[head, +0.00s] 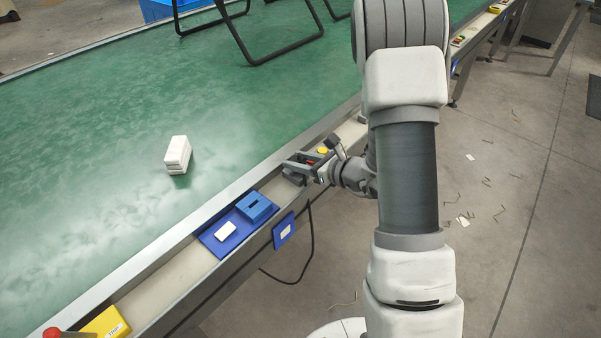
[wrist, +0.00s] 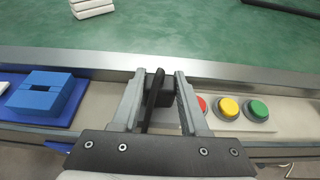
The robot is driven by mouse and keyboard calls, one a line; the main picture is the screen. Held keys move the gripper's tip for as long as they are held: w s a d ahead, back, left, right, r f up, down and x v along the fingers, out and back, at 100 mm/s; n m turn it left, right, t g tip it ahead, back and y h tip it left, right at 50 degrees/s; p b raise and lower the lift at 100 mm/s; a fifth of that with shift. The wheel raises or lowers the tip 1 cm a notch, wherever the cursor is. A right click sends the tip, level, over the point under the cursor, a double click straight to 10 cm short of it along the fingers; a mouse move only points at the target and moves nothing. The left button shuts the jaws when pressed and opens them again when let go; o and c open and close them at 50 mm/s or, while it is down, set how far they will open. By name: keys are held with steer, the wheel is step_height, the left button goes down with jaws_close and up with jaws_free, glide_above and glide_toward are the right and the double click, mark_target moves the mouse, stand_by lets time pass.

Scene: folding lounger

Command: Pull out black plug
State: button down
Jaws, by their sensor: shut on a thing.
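My gripper (head: 298,168) is over the side rail of the green-topped conveyor, just beyond the blue block. In the wrist view its two fingers (wrist: 161,80) stand on either side of the black plug (wrist: 155,92) and are shut on it. The plug is a dark upright piece with a black block-like part at its far side. The fingers hide much of it, and I cannot tell whether it still sits in a socket. In the head view the gripper hides the plug.
Red, yellow (wrist: 228,108) and green (wrist: 259,110) buttons are close to the right finger. A blue block (wrist: 41,93) lies to the left on a blue plate. A white block (head: 178,155) stands on the green belt (head: 90,130). A black cable (head: 311,240) hangs below the rail.

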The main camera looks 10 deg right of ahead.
mark_target(298, 159)
steer(key=shift+r, duration=0.1)
stand_by(0.3)
steer(key=shift+r+p, duration=1.6)
steer(key=shift+r, duration=0.75)
